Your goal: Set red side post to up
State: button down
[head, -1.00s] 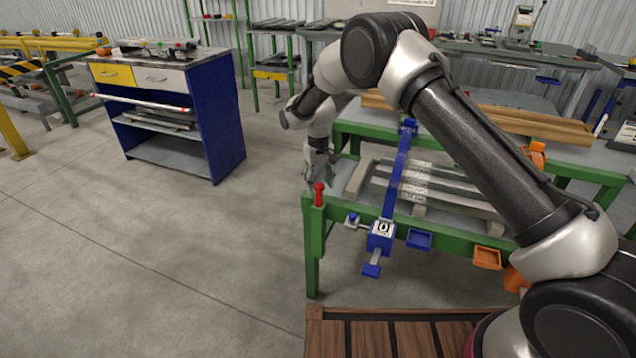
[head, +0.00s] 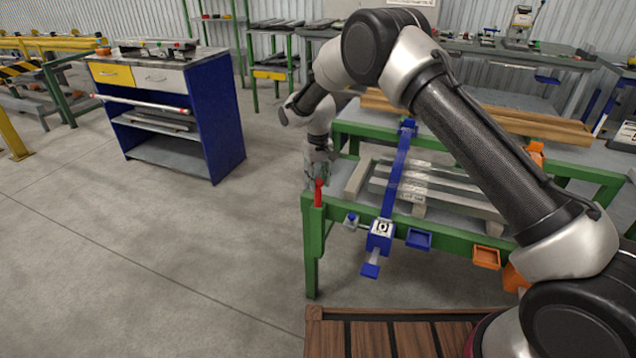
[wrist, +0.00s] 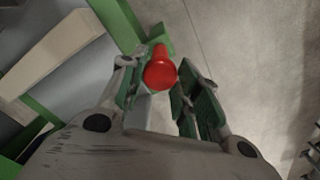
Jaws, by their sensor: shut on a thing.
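The red side post (head: 319,194) stands upright at the near left corner of the green-framed runout table (head: 312,250). In the wrist view, the round red head of the post (wrist: 160,70) lies between the green-padded fingers. My gripper (wrist: 163,88) is shut on the post; in the head view, my gripper (head: 318,178) reaches down to the post from behind and above.
A blue stop bar (head: 397,180) with a 0 plate crosses the table right of the post. A small blue knob (head: 351,219) is near it. Pale bars (head: 440,190) lie on the table. Left of the table is open floor (head: 190,260), with a blue cabinet (head: 215,115) beyond.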

notch_tip(320, 180, up, 18)
dwell(0.3)
jog(key=c, duration=1)
grip_release()
jog(key=shift+c, duration=0.2)
notch_tip(320, 180, up, 12)
